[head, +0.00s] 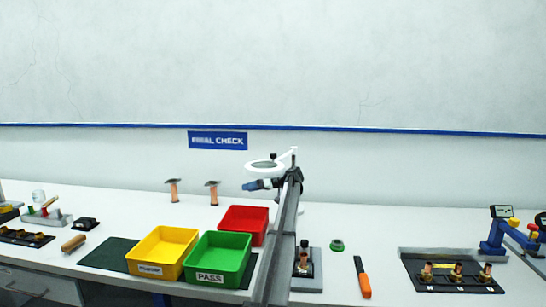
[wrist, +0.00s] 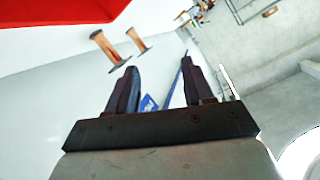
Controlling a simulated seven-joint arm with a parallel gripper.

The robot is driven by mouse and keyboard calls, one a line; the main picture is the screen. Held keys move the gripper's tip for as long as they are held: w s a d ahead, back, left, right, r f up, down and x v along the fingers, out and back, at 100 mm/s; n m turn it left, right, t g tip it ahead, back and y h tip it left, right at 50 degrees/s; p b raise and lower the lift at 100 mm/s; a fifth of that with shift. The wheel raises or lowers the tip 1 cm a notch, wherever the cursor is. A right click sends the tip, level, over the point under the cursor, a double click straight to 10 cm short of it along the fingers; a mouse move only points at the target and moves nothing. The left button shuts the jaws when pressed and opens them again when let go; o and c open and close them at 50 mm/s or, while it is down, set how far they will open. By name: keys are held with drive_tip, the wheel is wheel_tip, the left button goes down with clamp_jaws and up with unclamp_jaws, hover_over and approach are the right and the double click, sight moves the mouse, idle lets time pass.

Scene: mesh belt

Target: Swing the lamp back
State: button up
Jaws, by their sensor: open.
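The lamp (head: 265,168) has a white ring-shaped head and hangs above the bench near the middle of the head view, with its joint at the upper right of the ring. A bright white curved edge at the lower right of the wrist view (wrist: 302,156) looks like part of it. My gripper (head: 250,186) is just below the ring in the head view; whether they touch I cannot tell. In the wrist view my gripper (wrist: 158,76) has its two dark fingers apart with nothing between them. The lamp's base and lower support are largely hidden behind my arm.
Yellow (head: 161,252), green (head: 217,259) and red (head: 258,223) bins stand below. Two copper-coloured posts (head: 173,190) with dark tops stand behind them. A black fixture (head: 304,265), an orange-handled tool (head: 362,278) and a parts tray (head: 455,288) lie to the right.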

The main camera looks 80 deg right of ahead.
drive_tip(key=s+a+r+n+t+y, duration=0.1)
drive_tip(key=s+r, duration=0.2)
drive_tip(key=s, duration=0.5)
drive_tip(key=s+a+r+n+t, duration=0.1)
drive_tip(key=s+r+n, duration=0.1)
drive_tip(key=s, duration=0.5)
drive_tip(key=n+t+y, duration=0.1)
drive_tip(key=n+t, duration=0.1)
drive_tip(key=n, duration=0.2)
approach(273, 155)
drive_tip(key=w, duration=1)
drive_tip(key=shift+w+d, duration=0.1)
drive_tip(key=shift+d, duration=0.25)
drive_tip(key=shift+f, duration=0.1)
drive_tip(key=shift+c, duration=0.3)
clamp_jaws()
